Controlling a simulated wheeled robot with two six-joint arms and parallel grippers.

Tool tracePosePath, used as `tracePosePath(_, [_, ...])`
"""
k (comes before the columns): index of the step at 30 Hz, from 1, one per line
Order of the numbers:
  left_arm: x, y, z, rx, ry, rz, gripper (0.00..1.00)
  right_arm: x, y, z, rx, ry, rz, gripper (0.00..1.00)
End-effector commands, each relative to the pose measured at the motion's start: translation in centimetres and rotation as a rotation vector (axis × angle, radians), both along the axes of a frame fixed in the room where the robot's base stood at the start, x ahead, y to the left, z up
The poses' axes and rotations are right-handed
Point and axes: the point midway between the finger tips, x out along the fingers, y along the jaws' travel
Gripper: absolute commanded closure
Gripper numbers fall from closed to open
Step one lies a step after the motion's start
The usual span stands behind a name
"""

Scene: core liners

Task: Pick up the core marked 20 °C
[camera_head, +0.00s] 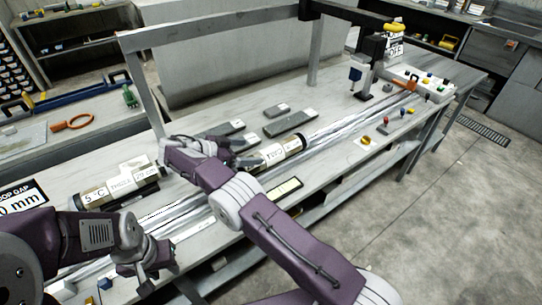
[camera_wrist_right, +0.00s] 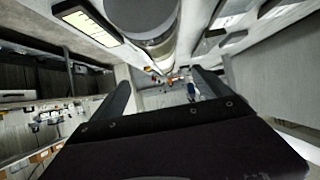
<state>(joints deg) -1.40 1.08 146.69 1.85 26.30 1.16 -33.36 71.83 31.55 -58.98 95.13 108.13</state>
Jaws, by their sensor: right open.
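Two cylindrical cores with cream label bands lie on the bench. The left core (camera_head: 117,187) carries a label that looks like 5 °C and smaller marks. The right core (camera_head: 283,151) has black lettering that I cannot fully read; its left part is hidden by my right arm. My right gripper (camera_head: 238,150) is beside the left end of that core, open. In the right wrist view, its two fingers (camera_wrist_right: 163,90) are apart, with a large grey cylinder (camera_wrist_right: 143,15) at the top. My left gripper (camera_head: 152,272) hangs low at the bench's front left; its jaws are unclear.
Metal rails (camera_head: 345,124) run lengthwise along the bench. Dark grey blocks (camera_head: 289,124) lie behind the right core. A grey frame (camera_head: 205,32) spans the bench. A tall instrument (camera_head: 372,62) and a control box (camera_head: 415,82) stand at the far right.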

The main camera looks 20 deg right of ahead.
Motion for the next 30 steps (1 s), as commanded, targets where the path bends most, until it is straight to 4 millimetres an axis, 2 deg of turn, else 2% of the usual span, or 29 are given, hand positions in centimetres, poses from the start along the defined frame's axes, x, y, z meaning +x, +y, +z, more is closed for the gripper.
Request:
tracePosePath(3, [0.0,0.0,0.0,0.000,0.000,0.000,0.64,0.1,-0.2,-0.1,0.000,0.000,0.001,0.12])
tracePosePath(9, [0.0,0.0,0.2,0.000,0.000,0.000,0.64,1.0,-2.7,-1.5,0.000,0.001,0.000,0.12])
tracePosePath(15, [0.0,0.0,0.4,0.000,0.000,0.000,0.64,1.3,-3.4,-2.0,0.001,0.000,0.001,0.12])
tracePosePath(24, [0.0,0.0,1.2,0.000,0.000,0.000,0.64,2.8,-6.8,-4.8,0.001,0.000,0.001,0.12])
tracePosePath(30, [0.0,0.0,1.2,0.000,0.000,0.000,0.64,2.9,-6.9,-5.0,0.002,-0.002,0.002,0.12])
